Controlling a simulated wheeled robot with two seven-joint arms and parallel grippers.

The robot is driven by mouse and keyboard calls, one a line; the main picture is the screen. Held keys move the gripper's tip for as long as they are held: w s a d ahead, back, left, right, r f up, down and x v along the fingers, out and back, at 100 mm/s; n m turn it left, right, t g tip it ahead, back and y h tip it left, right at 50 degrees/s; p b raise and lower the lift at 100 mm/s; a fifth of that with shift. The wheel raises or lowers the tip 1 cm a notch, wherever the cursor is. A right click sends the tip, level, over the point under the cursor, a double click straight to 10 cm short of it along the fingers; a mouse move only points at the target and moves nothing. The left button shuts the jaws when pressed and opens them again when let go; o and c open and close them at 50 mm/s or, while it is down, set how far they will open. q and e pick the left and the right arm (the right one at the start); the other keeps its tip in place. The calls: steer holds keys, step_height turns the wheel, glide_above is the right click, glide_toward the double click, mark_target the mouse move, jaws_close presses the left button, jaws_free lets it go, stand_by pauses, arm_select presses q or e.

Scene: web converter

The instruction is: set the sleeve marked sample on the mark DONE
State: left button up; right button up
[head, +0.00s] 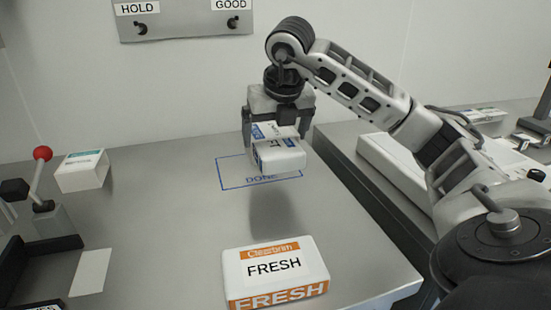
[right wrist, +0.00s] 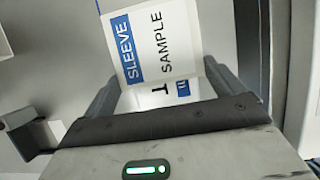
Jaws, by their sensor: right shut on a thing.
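The sleeve marked sample (head: 280,156) is a white block with blue bands, held in the air by my right gripper (head: 276,138). In the right wrist view the sleeve (right wrist: 155,45) shows the words SLEEVE and SAMPLE between the fingers of the right gripper (right wrist: 160,88). The mark DONE (head: 222,174) is a blue outlined rectangle with blue lettering on the grey table. The sleeve hangs over its right part in the head view and hides some of it. A shadow lies on the table below and in front, apart from the sleeve. My left gripper is out of view.
A white and orange FRESH pack (head: 275,270) sits at the front. A white box (head: 82,171) stands at the left near a red-knobbed lever (head: 42,154) and a blank card (head: 91,272). A wall panel (head: 187,22) has HOLD and GOOD switches. The table around DONE is clear.

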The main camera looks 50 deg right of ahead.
mark_target(278, 133)
steer(key=f, duration=0.1)
steer(key=w+d+f, duration=0.2)
steer(key=shift+d+f, duration=0.15)
steer(key=shift+f, duration=0.15)
steer(key=shift+s+x, duration=0.2)
steer(key=shift+x, duration=0.7)
steer(key=shift+s+x, duration=0.2)
steer(key=shift+x, duration=0.7)
steer(key=shift+f, duration=0.2)
steer(key=o, duration=0.6)
steer(key=shift+f, duration=0.15)
steer(key=shift+c, duration=0.2)
steer(key=shift+o, duration=0.3)
